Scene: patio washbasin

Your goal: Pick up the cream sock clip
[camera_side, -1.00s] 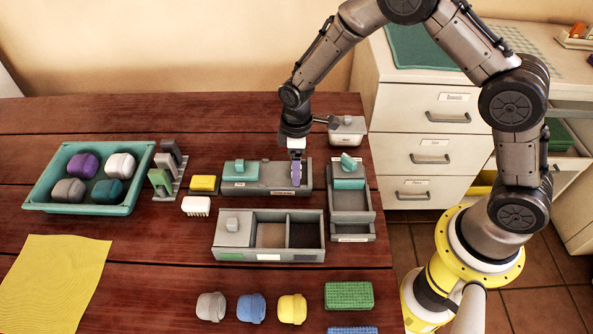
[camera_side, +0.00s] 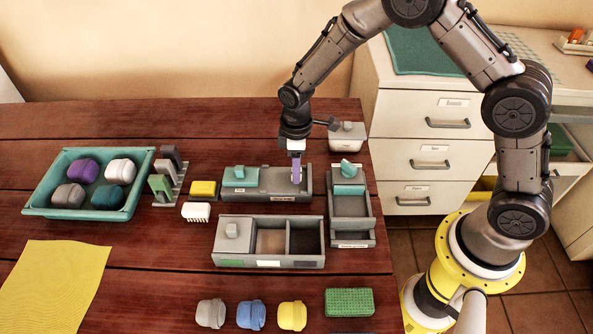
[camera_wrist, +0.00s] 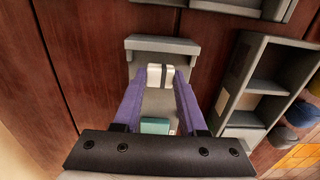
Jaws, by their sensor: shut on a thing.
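My gripper (camera_side: 296,178) has purple fingers and reaches down into the long grey organizer (camera_side: 242,196) at the back middle of the table. In the wrist view, the fingertips of my gripper (camera_wrist: 160,77) are closed on the two sides of a small cream sock clip (camera_wrist: 154,76), with a dark slit down its middle. The clip is low over the grey organizer (camera_wrist: 162,43), inside its open section; whether it touches the floor I cannot tell. In the side view the clip is hidden by the fingers.
A teal lid (camera_side: 240,177) covers the organizer's left part. A lidded grey box (camera_side: 347,138) is behind. A teal tray (camera_side: 128,208) with rolled bundles is at the left.

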